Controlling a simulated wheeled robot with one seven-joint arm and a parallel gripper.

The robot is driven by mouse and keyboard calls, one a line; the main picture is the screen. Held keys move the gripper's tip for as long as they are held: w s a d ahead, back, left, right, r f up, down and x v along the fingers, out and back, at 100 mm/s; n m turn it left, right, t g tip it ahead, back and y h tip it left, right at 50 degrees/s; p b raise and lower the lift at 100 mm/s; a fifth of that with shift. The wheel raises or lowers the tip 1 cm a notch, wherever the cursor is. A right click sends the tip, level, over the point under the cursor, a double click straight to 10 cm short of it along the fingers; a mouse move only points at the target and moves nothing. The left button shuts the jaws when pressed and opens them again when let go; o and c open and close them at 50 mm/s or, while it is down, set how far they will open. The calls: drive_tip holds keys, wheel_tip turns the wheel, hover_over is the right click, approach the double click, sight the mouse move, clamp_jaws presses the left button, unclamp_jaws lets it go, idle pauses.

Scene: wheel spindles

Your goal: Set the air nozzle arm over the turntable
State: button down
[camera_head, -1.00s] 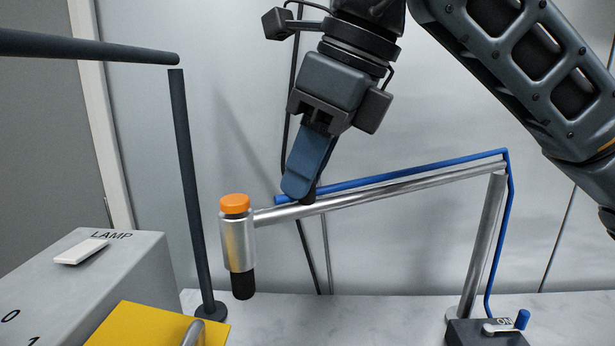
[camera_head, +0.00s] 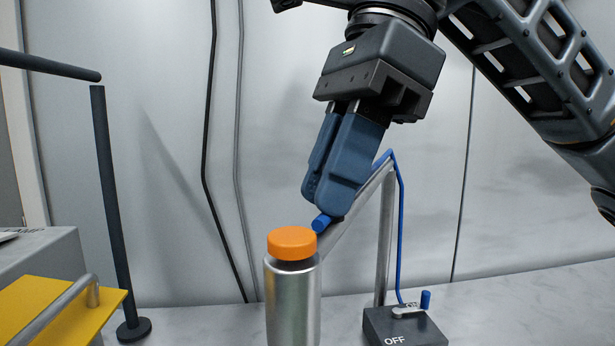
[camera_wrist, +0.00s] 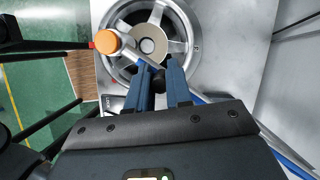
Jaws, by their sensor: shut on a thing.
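The air nozzle arm (camera_head: 349,222) is a metal tube with a blue hose along it, on an upright post. Its end carries a silver nozzle body (camera_head: 292,305) with an orange cap (camera_head: 291,242). My gripper (camera_head: 328,206) is shut on the tube just behind the nozzle. In the wrist view, my gripper (camera_wrist: 160,70) reaches over a spoked silver wheel (camera_wrist: 180,22), apparently on the turntable. The orange cap (camera_wrist: 107,41) overlaps the wheel's left rim there, left of its hub. The nozzle's lower end is cut off in the head view.
A black box marked OFF (camera_head: 405,328) with a small lever stands by the post. At the left are a dark stand (camera_head: 111,210), a grey box (camera_head: 45,262) and a yellow plate (camera_head: 65,310) with a handle. A pale wall stands behind.

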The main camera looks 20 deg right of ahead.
idle(0.3)
drive_tip(key=c, duration=1)
unclamp_jaws()
drive_tip(key=shift+c, duration=0.2)
drive_tip(key=v, duration=0.8)
